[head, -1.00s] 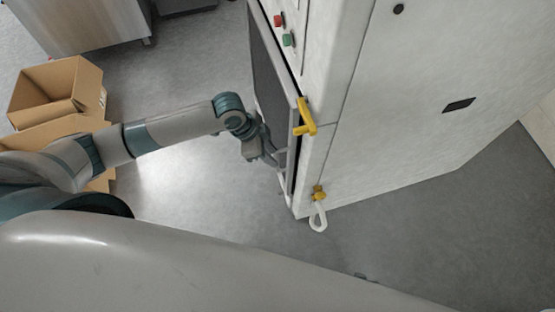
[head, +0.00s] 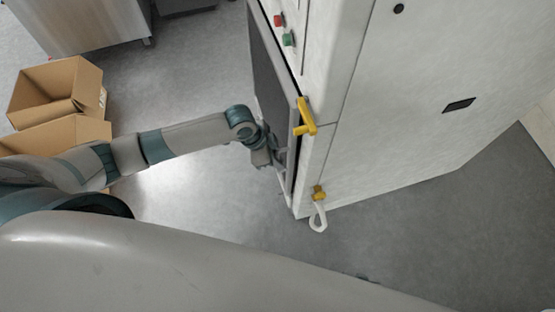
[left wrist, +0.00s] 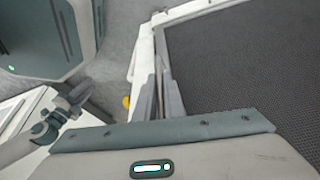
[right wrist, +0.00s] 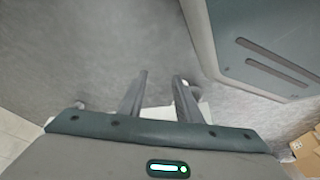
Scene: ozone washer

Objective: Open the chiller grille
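The chiller grille (head: 268,85) is a dark mesh panel in a pale frame on the left face of the white cabinet. Its mesh fills the right of the left wrist view (left wrist: 255,55). My left gripper (head: 282,160) is at the grille's lower outer side, close to its pale edge. In the left wrist view its fingers (left wrist: 157,95) point at the frame's edge strip, close together; whether they grip it is unclear. My right gripper (right wrist: 162,85) is open and empty above the grey floor; it is not visible in the head view.
The white cabinet (head: 430,80) has a yellow handle (head: 306,120), a lower yellow latch (head: 319,192) with a white ring, and red and green buttons (head: 289,39). Cardboard boxes (head: 60,85) stand at left. A metal unit (head: 85,25) is behind. Floor left of the grille is clear.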

